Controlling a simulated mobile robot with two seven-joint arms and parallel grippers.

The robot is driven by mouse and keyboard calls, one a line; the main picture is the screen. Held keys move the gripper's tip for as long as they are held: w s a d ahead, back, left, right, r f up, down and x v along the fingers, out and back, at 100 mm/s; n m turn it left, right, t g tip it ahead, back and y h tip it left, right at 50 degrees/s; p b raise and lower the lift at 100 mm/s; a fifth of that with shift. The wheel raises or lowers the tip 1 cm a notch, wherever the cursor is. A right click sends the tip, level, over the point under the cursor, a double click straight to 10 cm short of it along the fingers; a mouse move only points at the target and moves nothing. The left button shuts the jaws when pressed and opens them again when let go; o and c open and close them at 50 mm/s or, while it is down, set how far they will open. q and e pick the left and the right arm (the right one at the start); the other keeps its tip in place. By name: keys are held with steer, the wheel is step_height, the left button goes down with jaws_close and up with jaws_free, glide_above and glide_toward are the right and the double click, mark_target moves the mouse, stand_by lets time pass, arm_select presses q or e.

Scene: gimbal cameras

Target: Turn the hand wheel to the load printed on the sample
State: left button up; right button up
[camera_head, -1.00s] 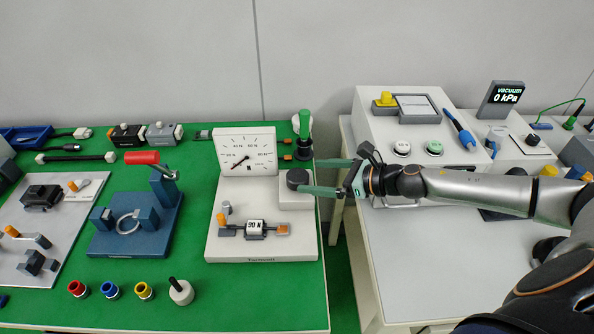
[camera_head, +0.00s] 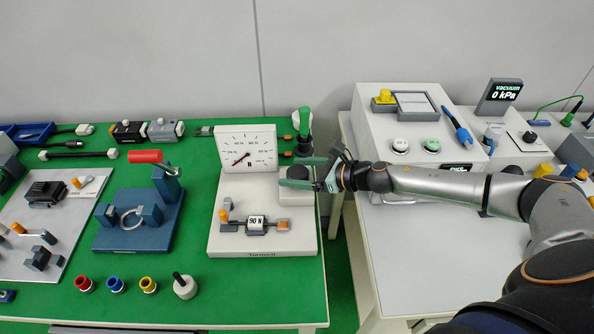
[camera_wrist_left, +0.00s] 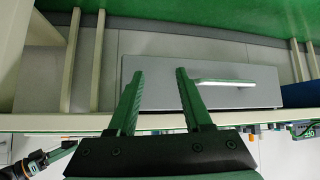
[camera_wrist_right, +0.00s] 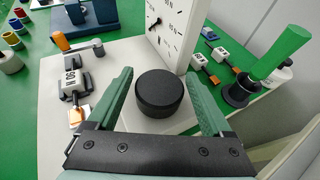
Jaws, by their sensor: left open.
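The black hand wheel (camera_wrist_right: 160,92) is a round knob on the light tester's (camera_head: 230,242) raised block. My right gripper (camera_head: 291,172) is at it in the head view and partly hides it. In the right wrist view the open fingers (camera_wrist_right: 162,75) stand on either side of the wheel, with gaps showing. The sample (camera_head: 256,223) lies on the tester and reads 90 N; it also shows in the right wrist view (camera_wrist_right: 72,84). The dial (camera_head: 245,149) stands behind, its needle pointing lower left. My left gripper (camera_wrist_left: 160,75) is open and empty, before a grey drawer front (camera_wrist_left: 235,88).
A green-handled tool (camera_head: 304,130) stands right behind the wheel. A blue fixture (camera_head: 140,230) with a red-handled lever is left of the tester. Several coloured rings and a black-pegged white piece (camera_head: 184,288) lie in front. A second table (camera_head: 420,270) stands right, across a gap.

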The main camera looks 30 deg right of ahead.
steer(key=c, duration=1.1)
steer(key=shift+r+m+t+h+p, duration=0.2)
steer(key=shift+m+t+h+p, duration=0.45)
steer(key=shift+p, duration=0.5)
steer(key=shift+a+m+t+h+p, duration=0.1)
steer(key=shift+m+t+h+p, duration=0.15)
steer(key=shift+m+h+p, duration=0.65)
steer(key=shift+m+t+h+p, duration=0.3)
steer(key=shift+m+h+p, duration=0.4)
steer(key=shift+h, duration=0.25)
steer(key=shift+f+m+h, duration=0.15)
steer(key=shift+m+h, duration=0.85)
steer(key=shift+m, duration=0.05)
steer(key=m+h, duration=0.3)
steer(key=h, duration=0.1)
steer(key=shift+f+m, duration=0.1)
steer(key=shift+m, duration=0.2)
steer(key=m+g+h, duration=0.2)
steer(key=m+h, duration=0.1)
steer(key=h, duration=0.1)
steer(key=shift+m, duration=0.3)
steer(key=shift+d+m+g+h, duration=0.2)
steer(key=shift+m+g+h, duration=1.4)
steer(key=shift+m+h, duration=0.25)
steer(key=shift+m, duration=0.25)
